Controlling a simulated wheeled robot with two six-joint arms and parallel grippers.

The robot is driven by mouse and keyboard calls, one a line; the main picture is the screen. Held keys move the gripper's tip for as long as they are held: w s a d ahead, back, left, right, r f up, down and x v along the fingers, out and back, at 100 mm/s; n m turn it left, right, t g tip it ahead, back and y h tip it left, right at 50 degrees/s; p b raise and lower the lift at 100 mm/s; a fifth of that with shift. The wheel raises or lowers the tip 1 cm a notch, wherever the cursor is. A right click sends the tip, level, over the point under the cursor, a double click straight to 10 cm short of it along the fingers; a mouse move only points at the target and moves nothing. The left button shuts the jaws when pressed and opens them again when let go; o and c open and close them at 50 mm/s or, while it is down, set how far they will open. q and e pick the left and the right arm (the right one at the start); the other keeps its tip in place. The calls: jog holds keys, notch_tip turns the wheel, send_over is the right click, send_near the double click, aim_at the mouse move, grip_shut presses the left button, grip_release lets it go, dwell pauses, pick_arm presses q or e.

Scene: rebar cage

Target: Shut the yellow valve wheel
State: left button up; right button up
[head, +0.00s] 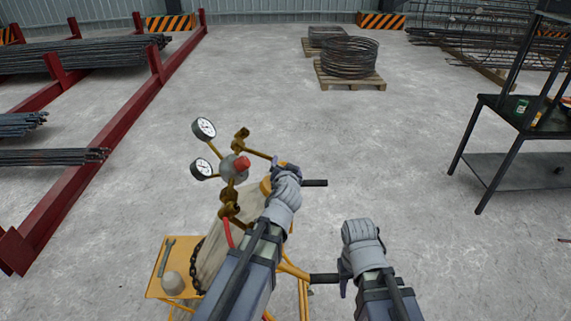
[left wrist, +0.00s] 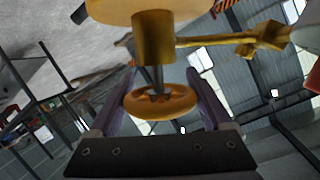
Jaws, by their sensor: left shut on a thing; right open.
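The yellow valve wheel (left wrist: 180,103) shows in the left wrist view, on a dark stem below a yellow valve body (left wrist: 153,38). My left gripper (left wrist: 161,82) has one finger on each side of the wheel and is shut on it. In the head view my left gripper (head: 284,172) is at the top of the gas cylinder (head: 210,246) and hides the wheel. My right gripper (head: 360,245) is open and empty, to the right of the cylinder, near a black cart handle (head: 325,278).
Two pressure gauges (head: 204,129) and a regulator with a red knob (head: 242,163) stand just left of my left gripper. A yellow cart shelf (head: 155,288) holds a wrench. A dark metal table (head: 510,110) stands at right. The floor between is clear.

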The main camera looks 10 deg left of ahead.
pick_arm(q)
jog(key=shift+d, duration=0.1)
dwell(0.6)
jog(key=o, duration=1.2)
jog(key=shift+c, duration=0.2)
jog(key=shift+s, duration=0.1)
